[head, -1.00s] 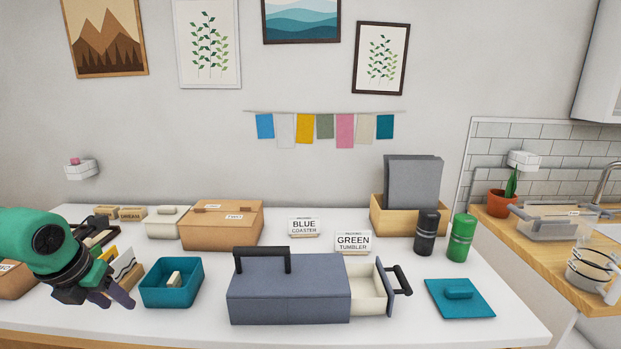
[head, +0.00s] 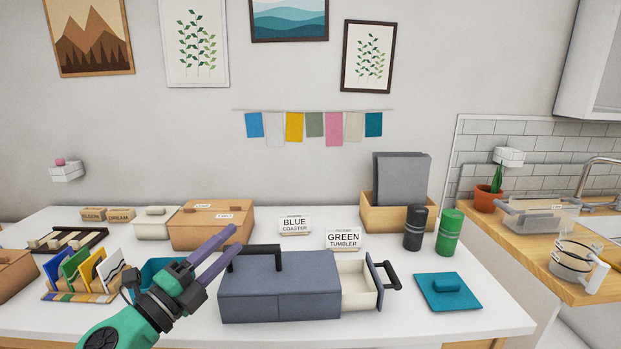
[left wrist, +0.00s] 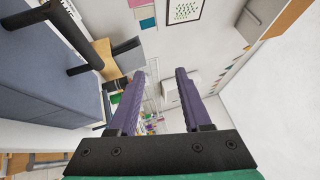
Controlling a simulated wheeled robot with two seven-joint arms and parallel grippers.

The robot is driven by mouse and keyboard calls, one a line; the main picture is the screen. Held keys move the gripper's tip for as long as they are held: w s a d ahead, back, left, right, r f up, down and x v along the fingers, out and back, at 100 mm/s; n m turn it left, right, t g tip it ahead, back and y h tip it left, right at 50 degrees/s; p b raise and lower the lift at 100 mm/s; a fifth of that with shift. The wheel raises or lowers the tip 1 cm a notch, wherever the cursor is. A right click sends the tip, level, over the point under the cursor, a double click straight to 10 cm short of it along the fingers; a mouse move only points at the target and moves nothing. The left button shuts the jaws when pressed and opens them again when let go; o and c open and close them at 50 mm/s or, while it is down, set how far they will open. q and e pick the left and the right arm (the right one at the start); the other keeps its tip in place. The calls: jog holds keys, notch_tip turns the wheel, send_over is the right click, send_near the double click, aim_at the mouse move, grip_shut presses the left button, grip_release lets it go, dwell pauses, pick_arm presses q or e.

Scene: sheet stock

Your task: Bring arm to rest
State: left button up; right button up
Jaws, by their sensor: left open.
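My left gripper (head: 222,246) is open and empty, with its purple fingers pointing up and to the right. In the head view it is in front of the teal box (head: 148,272) and hides most of it. Its tips show close to the left end of the blue-grey drawer box (head: 280,288). In the left wrist view the two fingers (left wrist: 160,80) stand apart with nothing between them. The drawer box's handle (left wrist: 72,35) is at the upper left there. My right gripper is not in view.
The drawer (head: 357,290) stands open to the right. A teal lid (head: 449,292) lies at the right. Black (head: 415,228) and green (head: 449,232) tumblers stand behind it. A cardboard box (head: 211,228) and a card rack (head: 80,296) are at the left.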

pick_arm(q)
jog(key=a+f+n+y, duration=0.95)
jog(key=n+y, duration=0.25)
jog(key=n, duration=0.4)
jog(key=s+a+f+n+g+y, duration=0.25)
jog(key=s+f+n+g, duration=0.35)
jog(key=f, duration=0.6)
jog(key=s+d+f+n+g+h, duration=0.1)
jog(key=s+d+f+g+h, duration=0.1)
jog(key=s+f+g, duration=0.35)
jog(key=s+d+f+n+g+h, duration=0.1)
jog(key=s+d+f+g+h, duration=0.1)
jog(key=s+f, duration=0.6)
jog(key=s+f+g, duration=0.1)
jog(key=s+f, duration=0.1)
jog(key=f, duration=0.8)
jog(key=s+f+g, duration=0.1)
jog(key=s+f, duration=0.1)
jog(key=f, duration=0.8)
jog(key=s+a+f, duration=0.2)
jog(key=s+f, duration=1.4)
jog(key=s, duration=0.1)
jog(key=shift+s+a+m+g, duration=0.3)
jog(key=shift+a+m+g, duration=0.1)
jog(key=shift+g, duration=0.05)
